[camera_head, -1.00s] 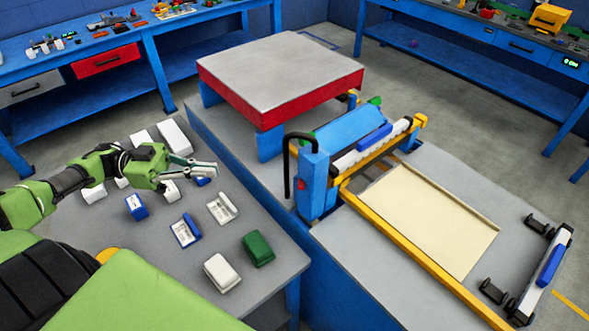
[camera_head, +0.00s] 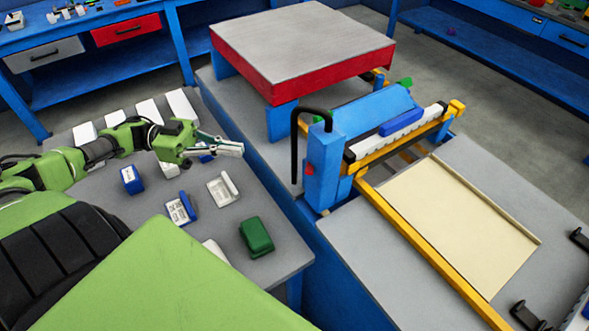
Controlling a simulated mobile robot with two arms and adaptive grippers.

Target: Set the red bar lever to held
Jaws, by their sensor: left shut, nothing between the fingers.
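A small red part (camera_head: 309,169) shows on the side of the blue post (camera_head: 326,165) at the near left end of the roller machine. I cannot tell whether it is the red bar lever, or its setting. A black bent handle (camera_head: 295,145) stands beside the post. My left gripper (camera_head: 240,149) is shut and empty, above the grey table to the left of the post and clearly apart from it. My right gripper is not in view.
A cream sheet (camera_head: 458,225) lies on the grey bed beside a yellow rail (camera_head: 420,243). A red-sided raised slab (camera_head: 300,45) stands behind. Small boxes, including a green one (camera_head: 256,236), lie on the grey table (camera_head: 140,203) under my left arm.

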